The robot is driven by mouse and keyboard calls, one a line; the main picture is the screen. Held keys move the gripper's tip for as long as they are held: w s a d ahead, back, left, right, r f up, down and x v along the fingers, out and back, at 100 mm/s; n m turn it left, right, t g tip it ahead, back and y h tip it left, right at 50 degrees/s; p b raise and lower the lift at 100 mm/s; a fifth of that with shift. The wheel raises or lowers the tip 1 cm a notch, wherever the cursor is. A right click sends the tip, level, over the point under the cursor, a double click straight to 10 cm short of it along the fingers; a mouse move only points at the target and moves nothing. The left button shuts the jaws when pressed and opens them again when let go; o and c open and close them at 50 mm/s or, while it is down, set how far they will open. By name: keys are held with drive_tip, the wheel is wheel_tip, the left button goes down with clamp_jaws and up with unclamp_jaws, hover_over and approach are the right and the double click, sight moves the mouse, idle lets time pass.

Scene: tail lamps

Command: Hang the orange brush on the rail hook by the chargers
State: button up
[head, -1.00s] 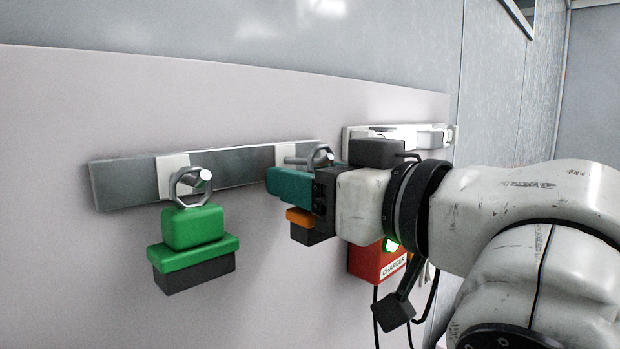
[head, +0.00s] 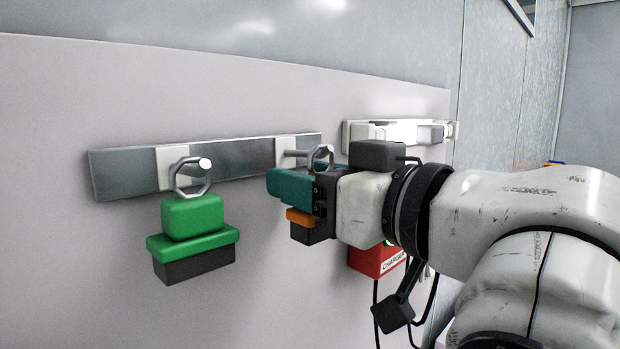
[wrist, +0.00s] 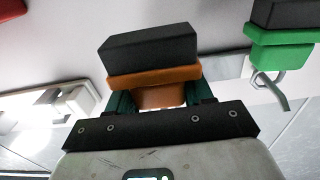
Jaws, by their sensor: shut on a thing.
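The orange brush (head: 300,217) has an orange body, dark bristles and a metal ring (head: 331,157) above it. My gripper (head: 287,187) is shut on it with teal fingers, which hide much of its body. In the wrist view the brush (wrist: 155,77) sits between the fingers, bristle block outward. The brush's ring overlaps the tip of the rail hook (head: 295,153) at the rail's right end. I cannot tell whether the ring is around the hook or only in front of it. The red charger (head: 371,262) is below right, partly hidden by my arm.
A green brush (head: 193,216) hangs by its ring on the left hook of the metal rail (head: 125,174), left of my gripper. It also shows in the wrist view (wrist: 282,52). A second, white rail (head: 357,132) is behind my wrist.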

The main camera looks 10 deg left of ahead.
drive_tip(key=shift+w+f, duration=0.1)
drive_tip(key=shift+f, duration=0.4)
drive_tip(key=shift+c, duration=1)
drive_tip(key=o, duration=1.4)
drive_tip(key=shift+c, duration=0.2)
drive_tip(key=shift+r, duration=0.1)
drive_tip(key=shift+d, duration=0.25)
drive_tip(key=b+v, duration=0.4)
drive_tip(key=v, duration=0.6)
drive_tip(key=shift+s+b, duration=0.25)
drive_tip(key=shift+b, duration=0.05)
